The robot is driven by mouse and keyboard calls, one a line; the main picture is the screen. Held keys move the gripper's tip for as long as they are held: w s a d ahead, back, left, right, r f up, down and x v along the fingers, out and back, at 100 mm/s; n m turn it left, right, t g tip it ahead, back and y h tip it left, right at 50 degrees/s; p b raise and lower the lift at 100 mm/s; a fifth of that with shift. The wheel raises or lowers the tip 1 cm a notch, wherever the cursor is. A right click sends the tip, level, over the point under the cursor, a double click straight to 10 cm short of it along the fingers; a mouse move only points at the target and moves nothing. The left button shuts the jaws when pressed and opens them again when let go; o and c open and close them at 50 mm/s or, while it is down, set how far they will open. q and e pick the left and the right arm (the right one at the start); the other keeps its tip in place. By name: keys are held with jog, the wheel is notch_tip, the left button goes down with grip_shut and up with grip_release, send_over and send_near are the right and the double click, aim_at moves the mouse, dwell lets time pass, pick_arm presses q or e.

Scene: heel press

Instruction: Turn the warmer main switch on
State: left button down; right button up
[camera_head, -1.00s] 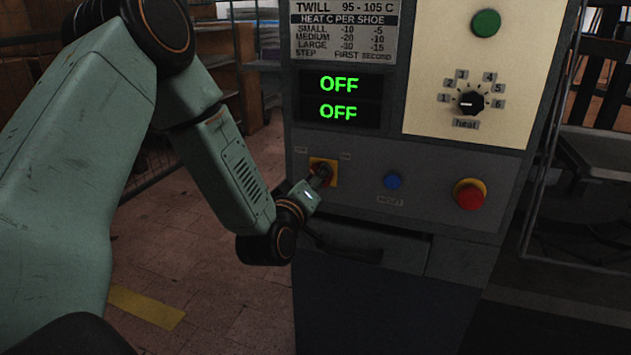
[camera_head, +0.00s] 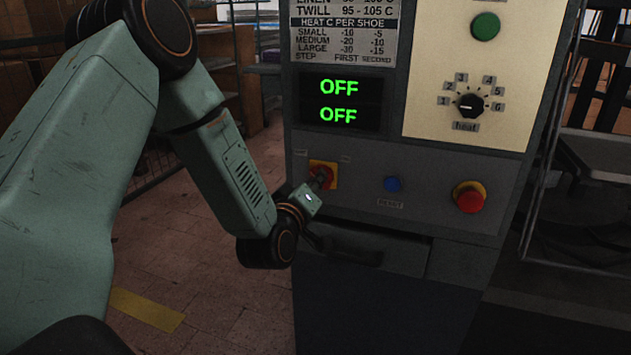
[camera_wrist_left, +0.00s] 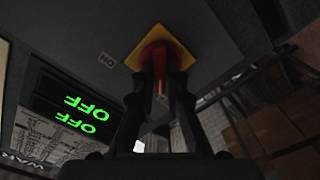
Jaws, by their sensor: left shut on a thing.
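The main switch is a red rotary knob on a yellow square plate (camera_head: 330,168), low on the left of the grey machine panel. My left gripper (camera_head: 321,178) is at the switch and partly covers it. In the left wrist view the fingers of the left gripper (camera_wrist_left: 158,92) are shut on the red knob (camera_wrist_left: 160,60), in front of the yellow plate (camera_wrist_left: 135,58). An "ON" label (camera_wrist_left: 107,59) shows beside the plate there. Two green displays (camera_head: 339,101) both read OFF. My right gripper is not in view.
A blue reset button (camera_head: 393,184) and a red emergency button (camera_head: 469,196) sit right of the switch. Above are the heat dial (camera_head: 470,104) and a green button (camera_head: 485,25). A drawer-like handle (camera_head: 345,250) juts out below the panel.

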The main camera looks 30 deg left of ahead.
pick_arm(q)
jog(key=shift+d+f+m+p, duration=0.1)
jog(key=shift+d+m+p, duration=0.1)
jog(key=shift+m+p, duration=3.95)
jog(key=shift+d+m+p, duration=0.15)
jog(key=shift+m+p, duration=3.4)
jog(key=shift+m, duration=1.1)
jog(key=c, duration=1.4)
grip_release()
jog(key=v, duration=1.2)
jog(key=shift+f, duration=0.1)
